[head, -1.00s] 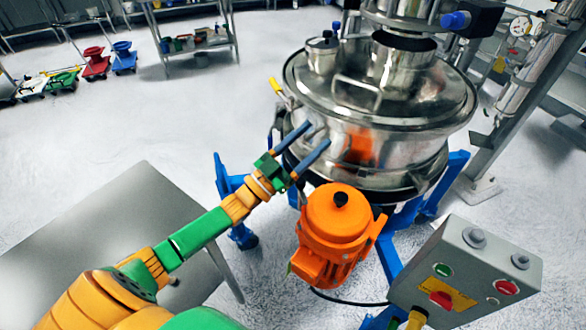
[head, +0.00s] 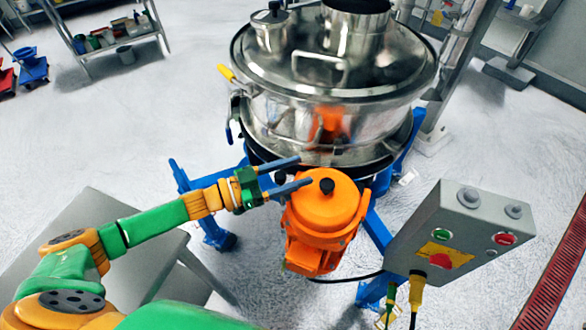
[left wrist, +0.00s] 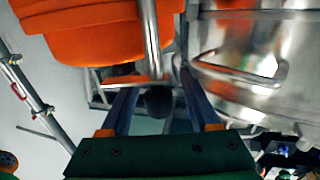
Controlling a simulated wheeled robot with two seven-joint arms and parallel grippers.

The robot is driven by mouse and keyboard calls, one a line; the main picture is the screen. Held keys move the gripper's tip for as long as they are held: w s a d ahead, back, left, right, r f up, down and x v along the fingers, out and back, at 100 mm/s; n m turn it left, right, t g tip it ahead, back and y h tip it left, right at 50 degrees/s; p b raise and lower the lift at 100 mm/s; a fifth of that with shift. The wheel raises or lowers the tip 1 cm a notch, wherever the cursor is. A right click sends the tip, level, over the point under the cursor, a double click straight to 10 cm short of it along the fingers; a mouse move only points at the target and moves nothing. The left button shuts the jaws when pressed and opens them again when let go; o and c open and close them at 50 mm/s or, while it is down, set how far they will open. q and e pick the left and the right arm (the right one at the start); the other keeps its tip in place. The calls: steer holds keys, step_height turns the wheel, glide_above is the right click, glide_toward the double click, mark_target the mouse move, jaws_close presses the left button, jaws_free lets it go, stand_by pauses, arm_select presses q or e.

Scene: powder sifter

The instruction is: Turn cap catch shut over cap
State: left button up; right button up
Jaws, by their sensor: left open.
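The steel sifter (head: 290,118) stands upright behind the orange motor. A small round cap (head: 270,28) with a black knob sits on the lid's left side. A yellow-handled lever (head: 228,74) sticks out at the lid's left rim; I cannot tell whether it is the cap catch. My left gripper (head: 306,171) is open, below the cap and lever, with its fingertips by the motor's top. In the left wrist view its fingers (left wrist: 158,82) are apart, and a dark round knob shows between them. I see nothing held. My right gripper is out of view.
The orange motor (head: 325,215) with a black top knob is close under my left fingers. A grey control box (head: 465,235) stands right of it. Blue legs (head: 210,225) surround the sifter's base. A grey table (head: 100,215) is at the left.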

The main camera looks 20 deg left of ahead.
arm_select(q)
jaws_close()
stand_by(1.2)
jaws_free()
